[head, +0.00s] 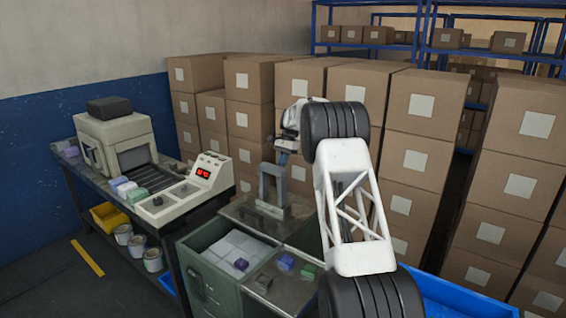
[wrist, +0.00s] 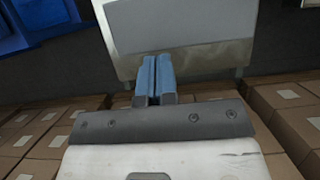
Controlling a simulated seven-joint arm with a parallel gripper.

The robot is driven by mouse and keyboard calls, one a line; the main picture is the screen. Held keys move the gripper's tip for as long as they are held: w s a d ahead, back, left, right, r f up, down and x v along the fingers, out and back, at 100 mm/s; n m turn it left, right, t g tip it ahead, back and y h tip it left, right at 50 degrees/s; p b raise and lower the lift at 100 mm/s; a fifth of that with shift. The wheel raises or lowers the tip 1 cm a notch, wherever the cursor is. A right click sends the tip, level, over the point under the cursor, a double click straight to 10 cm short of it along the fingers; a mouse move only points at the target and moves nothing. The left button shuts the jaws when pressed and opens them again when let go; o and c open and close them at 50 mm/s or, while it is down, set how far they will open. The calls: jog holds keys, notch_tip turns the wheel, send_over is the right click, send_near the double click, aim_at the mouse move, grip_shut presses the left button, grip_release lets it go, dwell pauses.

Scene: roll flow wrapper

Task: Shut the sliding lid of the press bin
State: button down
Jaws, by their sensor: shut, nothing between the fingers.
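The press bin (head: 190,265) is a green box at the bottom centre of the head view. Its left part is open, with pale sheets and a purple piece inside.
A wrapping machine (head: 115,145) and a control box (head: 190,190) stand on the bench to the left. Stacked cartons (head: 425,125) fill the back and right. A blue tray (head: 450,295) lies at the lower right. My arm hides part of the area right of the bin.

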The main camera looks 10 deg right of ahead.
jog(key=s+a, duration=1.7)
jog(key=shift+s+a, duration=0.2)
dwell(0.4)
jog(key=shift+w+d, duration=0.1)
dwell(0.4)
jog(key=w+d+r, duration=0.5)
jog(key=r, duration=0.4)
jog(key=shift+d+r, duration=0.15)
jog(key=shift+w, duration=0.1)
dwell(0.3)
